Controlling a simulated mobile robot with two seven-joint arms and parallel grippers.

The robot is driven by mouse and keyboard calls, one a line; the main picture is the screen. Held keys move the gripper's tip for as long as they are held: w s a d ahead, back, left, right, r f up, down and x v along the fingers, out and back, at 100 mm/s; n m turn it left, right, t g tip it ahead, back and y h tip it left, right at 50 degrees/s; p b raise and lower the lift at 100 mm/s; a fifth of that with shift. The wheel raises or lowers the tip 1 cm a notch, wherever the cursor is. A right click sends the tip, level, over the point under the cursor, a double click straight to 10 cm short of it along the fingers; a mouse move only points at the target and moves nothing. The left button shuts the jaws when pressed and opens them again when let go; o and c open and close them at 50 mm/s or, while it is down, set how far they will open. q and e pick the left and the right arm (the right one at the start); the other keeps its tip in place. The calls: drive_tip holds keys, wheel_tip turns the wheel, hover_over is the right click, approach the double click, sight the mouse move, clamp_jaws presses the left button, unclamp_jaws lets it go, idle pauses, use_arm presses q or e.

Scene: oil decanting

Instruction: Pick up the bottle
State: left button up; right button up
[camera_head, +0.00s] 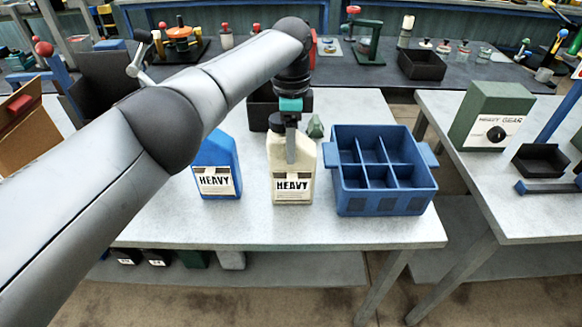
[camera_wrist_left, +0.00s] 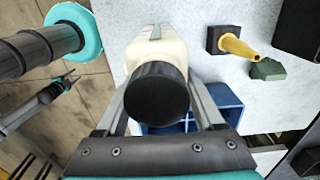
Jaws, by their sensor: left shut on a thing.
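The cream bottle (camera_head: 304,165) with a "HEAVY" label stands upright in the middle of the near table. My left gripper (camera_head: 290,150) reaches down over its top and is shut on it. In the left wrist view, the bottle's pale body (camera_wrist_left: 155,50) and black cap (camera_wrist_left: 157,95) lie between the two fingers. I cannot tell whether its base touches the table. A blue bottle (camera_head: 217,160), also labelled "HEAVY", stands to its left, partly behind my arm. My right gripper cannot be made out.
A blue divided crate (camera_head: 385,200) with empty compartments stands close to the right. A yellow funnel (camera_wrist_left: 238,47) and a small green piece (camera_wrist_left: 267,70) lie near the bottle. A green box (camera_head: 492,112) is on the right table. The table front is clear.

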use_arm(q)
clamp_jaws()
drive_tip(key=shift+r, duration=0.15)
drive_tip(key=shift+w+r, duration=0.1)
drive_tip(key=shift+r, duration=0.45)
wheel_tip(320, 180, up, 19)
drive_tip(key=p, duration=0.4)
drive_tip(key=shift+p, duration=0.3)
drive_tip(key=shift+f, duration=0.15)
